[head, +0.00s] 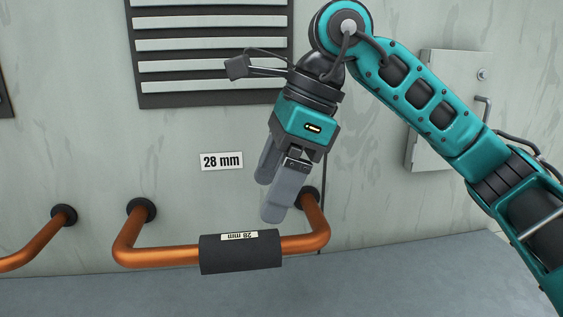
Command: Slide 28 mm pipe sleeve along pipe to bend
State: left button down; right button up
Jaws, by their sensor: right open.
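The dark grey pipe sleeve (240,255) sits around the straight middle run of the copper pipe (160,256). Its pale label reads 28 mm upside down. Bare pipe shows on both sides of it, and the pipe bends back to the wall at each end. A white 28 mm sign (221,161) is on the wall above. My right gripper (274,195) is open, fingers pointing down, above the sleeve's right end and in front of the pipe's right bend area. It appears apart from the sleeve, with nothing between its fingers. My left gripper is not in view.
Another copper pipe (35,246) leaves the wall at the left. A louvred vent (210,65) is above, and a grey wall box (430,150) with a handle is at the right, partly behind my right arm. The grey floor (400,285) below looks clear.

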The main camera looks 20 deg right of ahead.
aim_at(249, 236)
jog(key=x, duration=0.9)
jog(key=shift+a+f+b, duration=0.15)
jog(key=shift+f+b, duration=0.15)
jog(key=shift+f, duration=0.05)
jog(key=shift+c, duration=0.4)
jog(key=c, duration=1)
